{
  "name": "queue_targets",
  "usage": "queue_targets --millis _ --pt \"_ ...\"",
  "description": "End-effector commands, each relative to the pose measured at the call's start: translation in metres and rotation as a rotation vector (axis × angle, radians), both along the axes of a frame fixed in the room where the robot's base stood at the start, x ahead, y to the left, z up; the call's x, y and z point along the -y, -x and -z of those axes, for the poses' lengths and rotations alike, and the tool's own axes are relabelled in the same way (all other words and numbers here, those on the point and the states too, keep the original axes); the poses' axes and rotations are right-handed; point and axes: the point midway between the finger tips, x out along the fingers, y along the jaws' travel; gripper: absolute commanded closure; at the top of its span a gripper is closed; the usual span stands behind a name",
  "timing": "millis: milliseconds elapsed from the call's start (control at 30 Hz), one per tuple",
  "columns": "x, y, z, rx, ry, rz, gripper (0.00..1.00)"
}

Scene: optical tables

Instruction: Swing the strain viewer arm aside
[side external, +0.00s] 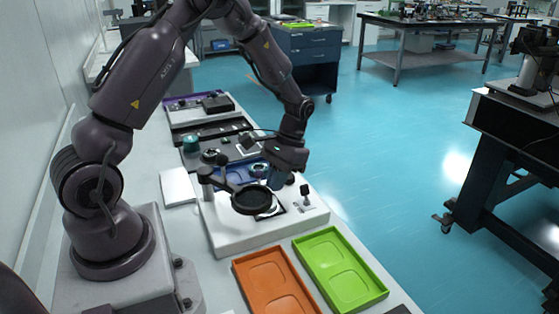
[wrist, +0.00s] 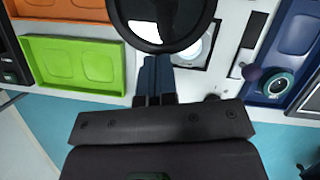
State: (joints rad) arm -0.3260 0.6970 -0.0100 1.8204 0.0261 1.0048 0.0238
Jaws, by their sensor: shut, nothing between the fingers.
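The strain viewer arm carries a round black-rimmed viewer (side external: 251,202) above the white base (side external: 236,236), joined to a post (side external: 206,183) at the base's left. In the wrist view the viewer (wrist: 160,46) fills the top middle, with a pale patch and dark shapes visible within its rim. My gripper (side external: 275,185) is shut and empty, pointing down just right of the viewer's rim. In the wrist view my fingertips (wrist: 154,60) are close together by the rim's lower edge. I cannot tell whether they touch it.
An orange tray (side external: 245,273) and a green tray (side external: 379,290) lie in front of the base. A small black knob post (side external: 305,194) stands on the base to the right. A blue tray (wrist: 304,48) with a round part lies beside the base. Open floor lies to the right.

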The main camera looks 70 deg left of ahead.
Motion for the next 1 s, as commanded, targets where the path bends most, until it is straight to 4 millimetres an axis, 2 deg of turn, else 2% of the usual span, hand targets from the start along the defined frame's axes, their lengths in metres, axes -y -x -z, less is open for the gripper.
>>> queue_targets --millis 200,400,700,1000 --pt "0.026 0.03 0.0 -0.003 0.001 0.209 1.0" --pt "0.042 0.056 0.0 -0.003 0.002 0.379 1.0" --pt "0.053 0.087 0.0 -0.002 0.0 0.559 1.0" --pt "0.055 0.1 0.001 0.0 0.001 0.634 1.0"
